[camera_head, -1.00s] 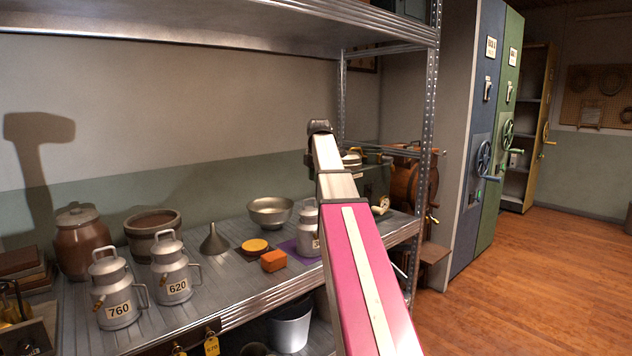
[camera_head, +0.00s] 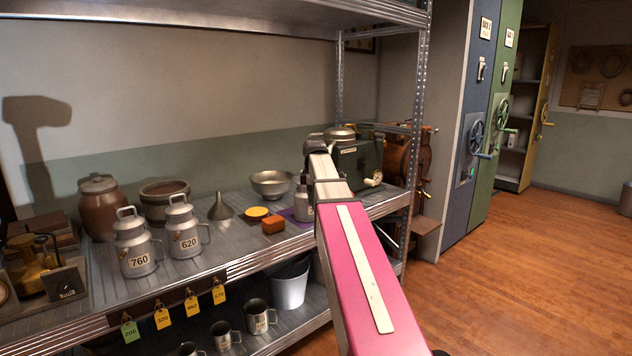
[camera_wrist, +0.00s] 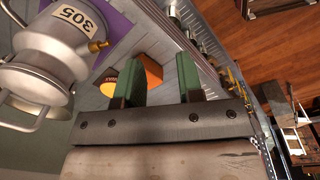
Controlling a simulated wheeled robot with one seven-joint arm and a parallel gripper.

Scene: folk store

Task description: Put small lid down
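I cannot pick out a separate small lid. My gripper (camera_wrist: 160,78) has two green fingers set apart with nothing held between them. In the head view my arm hides it. In the wrist view a grey metal can marked 305 (camera_wrist: 50,50) is close on the left, apart from the fingers. It is partly hidden by my arm in the head view (camera_head: 302,207). Beyond the fingers are an orange block (camera_wrist: 149,72) and a round yellow-topped piece (camera_wrist: 108,77), partly hidden by the left finger. In the head view these are the orange block (camera_head: 273,225) and yellow disc (camera_head: 257,212).
On the shelf (camera_head: 215,262) stand cans 760 (camera_head: 136,243) and 620 (camera_head: 183,228), a funnel (camera_head: 221,207), a metal bowl (camera_head: 271,184) and brown crocks (camera_head: 102,208). A metal post (camera_head: 418,130) rises right of my arm. Numbered tags hang from the front edge.

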